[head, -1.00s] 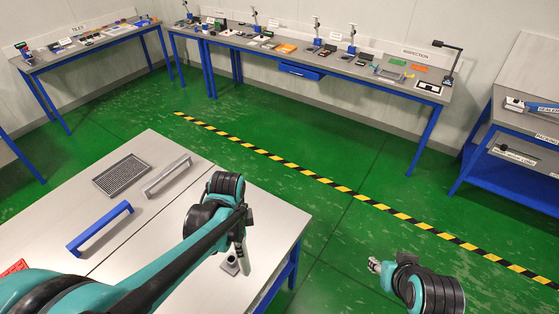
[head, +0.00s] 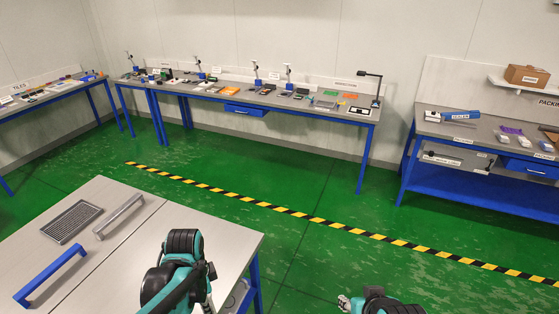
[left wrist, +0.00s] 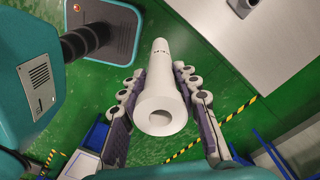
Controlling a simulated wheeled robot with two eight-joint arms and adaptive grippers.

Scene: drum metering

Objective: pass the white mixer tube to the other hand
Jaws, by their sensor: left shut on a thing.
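The white mixer tube (left wrist: 161,92) is between the two fingers of my left gripper (left wrist: 160,108) in the left wrist view. The fingers are shut on it, one on each side. Its open round end faces the camera and its narrower end points away. In the head view my left gripper (head: 209,280) is at the bottom centre, beside the right edge of the near table, and a pale bit of the tube (head: 208,304) shows below it. My right gripper (head: 344,303) is at the bottom edge, to the right and apart from the tube. Its finger opening is too small to judge.
The near table (head: 125,240) holds a grey grid tray (head: 71,221), a grey handle (head: 118,216) and a blue handle (head: 50,275). Long benches with tools (head: 240,97) line the back wall. A packing bench (head: 480,135) stands at right. Green floor lies between, with a striped line (head: 300,215).

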